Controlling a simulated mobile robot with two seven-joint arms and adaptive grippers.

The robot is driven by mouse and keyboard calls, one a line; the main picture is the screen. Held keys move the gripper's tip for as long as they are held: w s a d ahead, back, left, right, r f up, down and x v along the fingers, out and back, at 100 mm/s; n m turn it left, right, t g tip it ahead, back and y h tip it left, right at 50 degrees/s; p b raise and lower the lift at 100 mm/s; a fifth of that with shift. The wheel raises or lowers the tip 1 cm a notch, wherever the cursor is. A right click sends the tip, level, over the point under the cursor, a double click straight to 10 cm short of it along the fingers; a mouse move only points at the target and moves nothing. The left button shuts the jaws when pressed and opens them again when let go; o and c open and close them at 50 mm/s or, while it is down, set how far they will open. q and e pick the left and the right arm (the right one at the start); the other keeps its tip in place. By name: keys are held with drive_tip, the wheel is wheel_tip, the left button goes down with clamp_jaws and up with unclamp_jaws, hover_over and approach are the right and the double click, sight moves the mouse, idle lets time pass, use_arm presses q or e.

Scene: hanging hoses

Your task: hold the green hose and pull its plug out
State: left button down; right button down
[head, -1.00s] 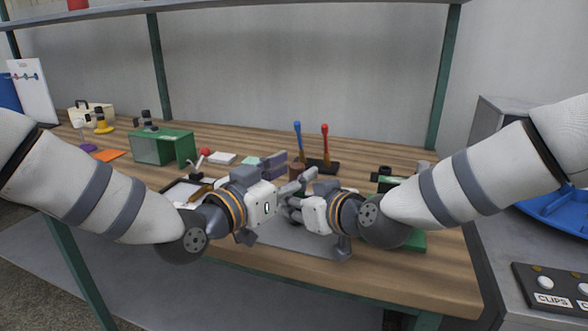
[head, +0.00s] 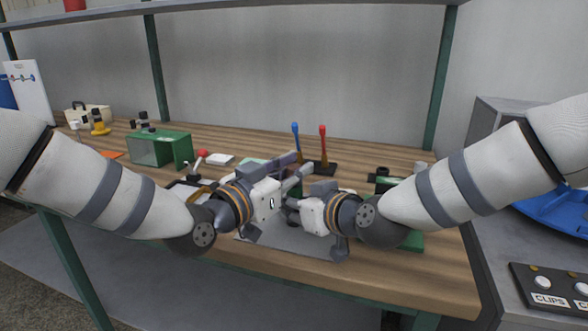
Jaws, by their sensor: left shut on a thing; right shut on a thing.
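My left gripper (head: 297,178) is above the front middle of the workbench, its fingers pointing right and away. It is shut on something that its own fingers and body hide. My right gripper (head: 292,207) is just below and in front of it, pointing left. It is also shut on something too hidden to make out. The two grippers are close together. I cannot make out the green hose or its plug; the grippers cover the spot between them.
A grey plate (head: 290,237) lies under the grippers at the bench's front edge. Behind stand a blue-handled tool (head: 296,140) and a red-handled tool (head: 323,145) in a dark base. A green box (head: 158,149) stands at left.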

sight(294, 166)
use_arm(q)
drive_tip(key=shift+r, duration=0.6)
drive_tip(key=shift+r, duration=2.3)
drive_tip(key=shift+r, duration=0.1)
drive_tip(key=shift+r, duration=1.4)
use_arm(e)
drive_tip(key=c, duration=1.3)
unclamp_jaws()
